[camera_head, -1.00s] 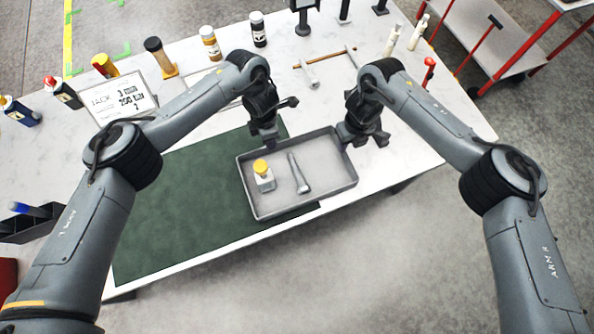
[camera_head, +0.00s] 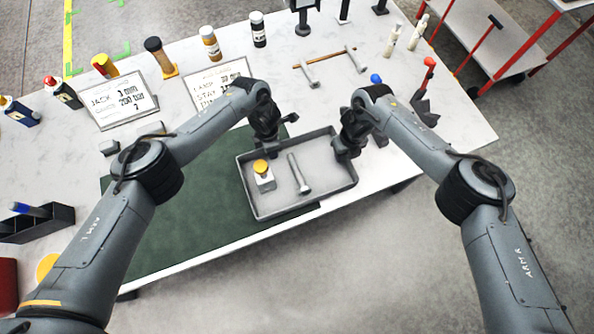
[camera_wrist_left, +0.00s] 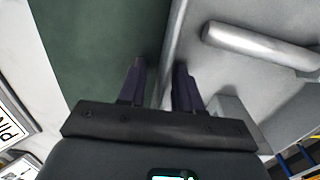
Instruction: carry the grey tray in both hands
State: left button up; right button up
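The grey tray (camera_head: 306,207) lies at the table's front edge, partly on the green mat. My left gripper (camera_head: 268,143) is at the tray's far wall. In the left wrist view, its two fingers (camera_wrist_left: 160,85) stand on either side of the tray wall (camera_wrist_left: 171,50), with a gap still showing; the bolt (camera_wrist_left: 262,46) lies to the right. My right gripper (camera_head: 347,153) is at the tray's right wall, its fingers apart around the rim; contact is hard to see.
The green mat (camera_head: 190,220) lies left of the tray. A blue-topped item (camera_head: 376,79) is near my right arm. Open floor lies in front of the table.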

pick_arm(q)
grip_shut()
pick_arm(e)
grip_shut()
pick_arm(q)
jog(key=shift+r, duration=0.3)
pick_arm(e)
jog(key=shift+r, duration=0.3)
